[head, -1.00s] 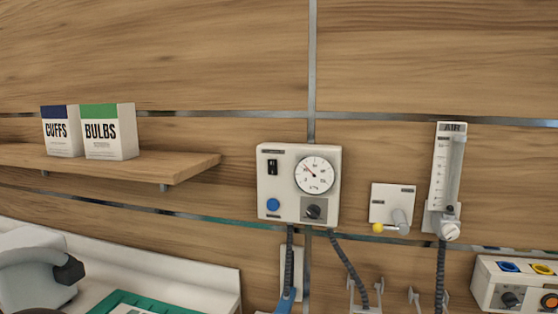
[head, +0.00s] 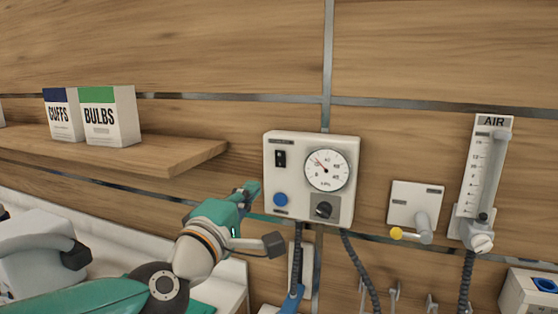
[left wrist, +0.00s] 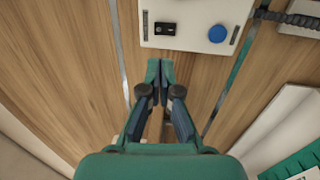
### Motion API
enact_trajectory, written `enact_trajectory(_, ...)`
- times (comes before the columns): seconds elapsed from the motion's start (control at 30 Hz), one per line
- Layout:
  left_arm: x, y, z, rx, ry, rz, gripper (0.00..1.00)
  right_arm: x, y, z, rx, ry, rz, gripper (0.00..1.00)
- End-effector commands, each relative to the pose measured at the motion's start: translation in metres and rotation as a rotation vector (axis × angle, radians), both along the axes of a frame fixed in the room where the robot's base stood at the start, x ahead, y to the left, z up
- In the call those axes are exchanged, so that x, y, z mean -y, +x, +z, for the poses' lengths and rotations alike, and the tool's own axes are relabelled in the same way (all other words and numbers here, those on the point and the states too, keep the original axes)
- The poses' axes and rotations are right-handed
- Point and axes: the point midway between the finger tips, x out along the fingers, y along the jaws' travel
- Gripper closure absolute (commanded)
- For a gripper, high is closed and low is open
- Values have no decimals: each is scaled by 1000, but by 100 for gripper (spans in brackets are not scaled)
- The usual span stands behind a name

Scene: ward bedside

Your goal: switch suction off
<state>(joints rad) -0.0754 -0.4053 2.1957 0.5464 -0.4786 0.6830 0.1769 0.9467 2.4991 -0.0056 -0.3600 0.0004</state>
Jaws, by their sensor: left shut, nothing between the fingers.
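A white wall unit (head: 347,204) has a round pressure gauge (head: 326,170), a black rocker switch (head: 280,158), a blue button (head: 280,199) and a dark knob (head: 323,210). Its labels are too small to read. The left wrist view shows its edge, with the rocker switch (left wrist: 164,28) and blue button (left wrist: 217,34). My left gripper (head: 249,190) is shut and empty, just left of the unit's lower left side. In the left wrist view its closed fingertips (left wrist: 160,64) point toward the unit, apart from it in the picture. My right gripper is not in view.
A wooden shelf (head: 180,161) with CUFFS (head: 62,116) and BULBS (head: 112,116) boxes is at left. Right of the unit are a plate with a yellow-tipped lever (head: 412,205) and an AIR flowmeter (head: 483,180). A dark hose (head: 358,265) hangs below the unit.

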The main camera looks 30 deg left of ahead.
Motion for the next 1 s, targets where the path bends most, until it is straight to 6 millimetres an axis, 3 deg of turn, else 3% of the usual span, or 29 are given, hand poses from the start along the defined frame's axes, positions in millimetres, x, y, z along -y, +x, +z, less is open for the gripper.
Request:
enact_trajectory(0.17, -4, 0, 0, -1, 1, 8, 100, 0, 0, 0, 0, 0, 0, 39)
enact_trajectory(0.37, -9, 17, 2, -4, 3, 12, 100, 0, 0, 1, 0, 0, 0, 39)
enact_trajectory(0.8, -29, 100, 14, -6, 2, 12, 100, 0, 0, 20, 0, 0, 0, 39)
enact_trajectory(1.0, -35, 124, 17, -4, 2, 11, 100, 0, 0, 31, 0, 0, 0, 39)
